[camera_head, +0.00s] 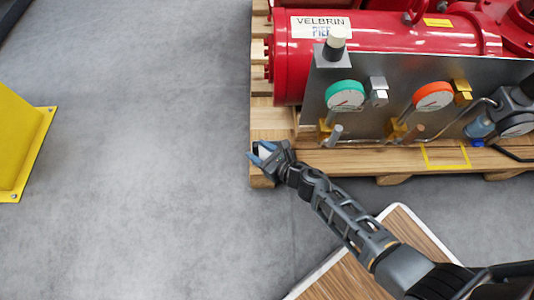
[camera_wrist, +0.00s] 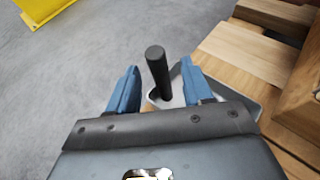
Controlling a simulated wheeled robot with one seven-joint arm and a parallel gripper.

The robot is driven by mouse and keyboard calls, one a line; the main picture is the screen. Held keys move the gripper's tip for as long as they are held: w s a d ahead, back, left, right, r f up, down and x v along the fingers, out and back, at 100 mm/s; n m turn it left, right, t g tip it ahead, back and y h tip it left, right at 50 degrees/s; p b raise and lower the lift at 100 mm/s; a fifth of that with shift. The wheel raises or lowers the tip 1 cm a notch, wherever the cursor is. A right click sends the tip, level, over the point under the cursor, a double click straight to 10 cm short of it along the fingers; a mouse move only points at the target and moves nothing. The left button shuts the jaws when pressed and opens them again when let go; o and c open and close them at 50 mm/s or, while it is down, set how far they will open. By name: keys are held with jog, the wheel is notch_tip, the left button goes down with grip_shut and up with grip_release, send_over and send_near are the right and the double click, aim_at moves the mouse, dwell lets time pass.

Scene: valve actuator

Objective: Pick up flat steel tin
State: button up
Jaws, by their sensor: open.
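My gripper (camera_head: 262,157) is at the near left corner of the wooden pallet. In the wrist view its two blue fingers (camera_wrist: 158,83) are apart. A black upright rod with a rounded top (camera_wrist: 157,68) stands between them, with a gap visible on either side. A flat pale grey metal piece (camera_wrist: 225,92), which looks like the steel tin, lies on the wood below and behind the fingers. The gripper body hides much of it. I cannot tell whether the rod is joined to it. In the head view a small pale patch shows between the fingers.
The pallet (camera_head: 272,118) carries a red cylinder (camera_head: 400,38) and a grey panel (camera_head: 318,95) with a green gauge (camera_head: 345,95) and an orange gauge (camera_head: 433,96). A yellow stand (camera_head: 20,140) is at the left. The grey floor between is clear.

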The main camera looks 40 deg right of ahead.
jog(key=shift+x, duration=1.05)
grip_shut()
